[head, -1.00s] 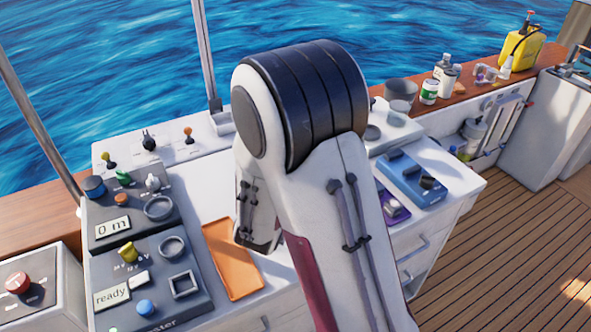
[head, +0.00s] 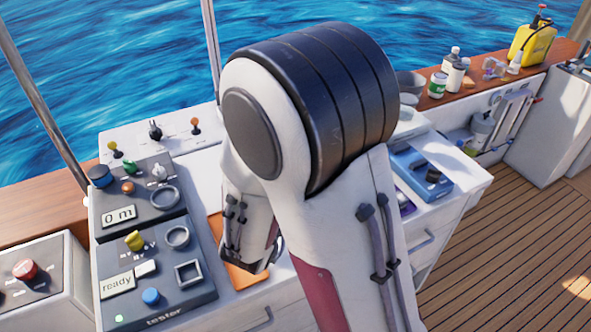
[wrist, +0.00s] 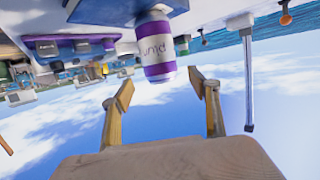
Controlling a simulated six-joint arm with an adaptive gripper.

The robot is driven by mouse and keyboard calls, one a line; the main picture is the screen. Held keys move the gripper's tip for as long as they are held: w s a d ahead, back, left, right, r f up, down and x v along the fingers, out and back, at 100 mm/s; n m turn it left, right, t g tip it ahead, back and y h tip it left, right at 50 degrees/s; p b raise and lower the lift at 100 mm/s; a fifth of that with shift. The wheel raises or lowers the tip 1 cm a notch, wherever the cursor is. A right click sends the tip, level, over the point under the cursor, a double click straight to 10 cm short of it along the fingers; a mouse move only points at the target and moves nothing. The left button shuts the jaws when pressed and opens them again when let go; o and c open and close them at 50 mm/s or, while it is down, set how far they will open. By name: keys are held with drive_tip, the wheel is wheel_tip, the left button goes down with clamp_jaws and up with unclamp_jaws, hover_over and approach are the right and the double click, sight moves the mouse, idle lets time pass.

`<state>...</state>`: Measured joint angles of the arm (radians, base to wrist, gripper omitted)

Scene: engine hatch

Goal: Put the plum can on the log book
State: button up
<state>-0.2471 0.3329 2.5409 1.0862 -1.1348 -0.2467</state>
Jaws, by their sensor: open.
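The plum can (wrist: 157,48), white with purple bands and part of its name showing, is in the wrist view, which is upside down. In the head view my arm hides the can and the fingers. A flat orange item (head: 247,276) lies on the counter, partly covered by my arm; I cannot tell whether it is the log book.
Grey instrument panels (head: 150,262) with knobs stand left of my arm. A blue device (head: 420,172) is on the right of the counter. Bottles and a yellow canister (head: 531,44) stand on the wooden ledge. Water lies beyond.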

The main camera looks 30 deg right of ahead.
drive_tip(key=shift+a, duration=0.1)
idle(0.6)
drive_tip(key=s+a+r+n+y, duration=0.2)
drive_tip(key=a+r+n+y, duration=0.15)
drive_tip(key=a+y, duration=0.3)
drive_tip(key=s+a+r+n+y, duration=0.2)
drive_tip(key=a+r+y, duration=0.25)
drive_tip(key=a, duration=0.35)
drive_tip(key=s+d+n+g, duration=0.1)
drive_tip(key=s+d+g, duration=0.1)
drive_tip(key=s, duration=0.8)
drive_tip(key=s+d+r+n+g+h, duration=0.1)
drive_tip(key=s+d+n+g, duration=0.1)
drive_tip(key=s, duration=0.8)
drive_tip(key=shift+s+d+g, duration=0.25)
drive_tip(key=shift+g, duration=0.25)
